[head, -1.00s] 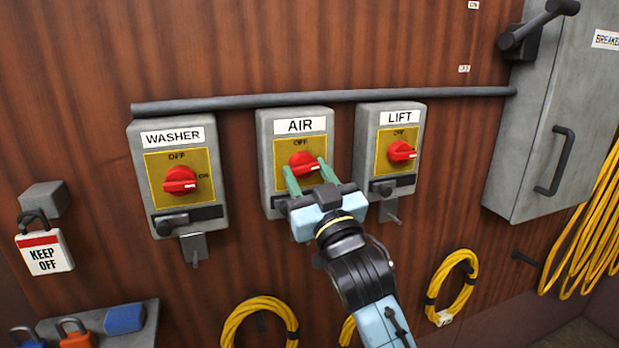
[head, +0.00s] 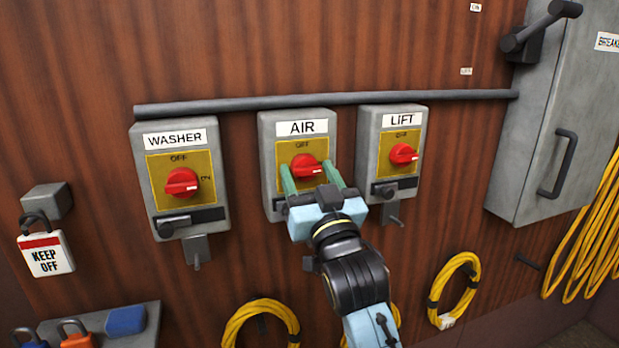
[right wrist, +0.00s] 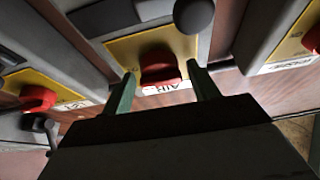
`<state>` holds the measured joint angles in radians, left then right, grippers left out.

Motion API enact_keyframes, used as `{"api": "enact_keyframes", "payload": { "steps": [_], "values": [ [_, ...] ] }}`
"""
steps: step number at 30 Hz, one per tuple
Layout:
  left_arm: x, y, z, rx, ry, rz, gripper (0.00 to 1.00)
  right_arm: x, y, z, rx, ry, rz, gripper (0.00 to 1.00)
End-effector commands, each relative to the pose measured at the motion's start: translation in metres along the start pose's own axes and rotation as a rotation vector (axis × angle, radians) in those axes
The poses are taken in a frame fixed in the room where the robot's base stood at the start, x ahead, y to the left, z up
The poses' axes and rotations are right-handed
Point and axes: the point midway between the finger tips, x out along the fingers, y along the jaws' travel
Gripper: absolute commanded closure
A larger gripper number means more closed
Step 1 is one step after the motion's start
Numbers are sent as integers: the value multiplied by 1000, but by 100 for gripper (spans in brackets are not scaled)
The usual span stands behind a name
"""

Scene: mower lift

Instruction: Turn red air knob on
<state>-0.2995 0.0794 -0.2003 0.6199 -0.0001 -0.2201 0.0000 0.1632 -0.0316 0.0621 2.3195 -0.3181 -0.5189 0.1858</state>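The red air knob (head: 305,166) sits on the yellow plate of the grey AIR box (head: 268,135), the middle of three switch boxes. Its white mark points to the right side. My right gripper (head: 311,172) is open, with one green finger to the left of the knob and one to the right below it. In the right wrist view the knob (right wrist: 160,68) shows between the tips of the two fingers, with gaps on both sides. Whether either finger touches it cannot be told. My left gripper is not in view.
The WASHER box (head: 215,207) stands left and the LIFT box (head: 366,130) right, each with a red knob. A grey conduit (head: 230,104) runs above. A grey breaker cabinet (head: 530,135) is at right. Yellow hoses (head: 455,285) hang below.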

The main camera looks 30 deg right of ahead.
Motion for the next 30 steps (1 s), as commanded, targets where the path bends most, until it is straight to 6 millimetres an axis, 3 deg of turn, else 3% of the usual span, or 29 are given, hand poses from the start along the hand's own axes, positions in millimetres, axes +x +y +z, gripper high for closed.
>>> {"api": "enact_keyframes", "payload": {
  "steps": [11, 14, 20, 30],
  "values": [
    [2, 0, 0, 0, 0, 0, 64, -5, 0, 3, -2, -7, -1, 36],
    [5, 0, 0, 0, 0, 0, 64, -16, 0, 4, -1, -7, -1, 36],
    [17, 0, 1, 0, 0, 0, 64, -60, 0, 5, 1, -9, 0, 36],
    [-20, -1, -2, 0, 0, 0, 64, -96, 0, 0, 0, -13, 1, 36]
  ]
}}
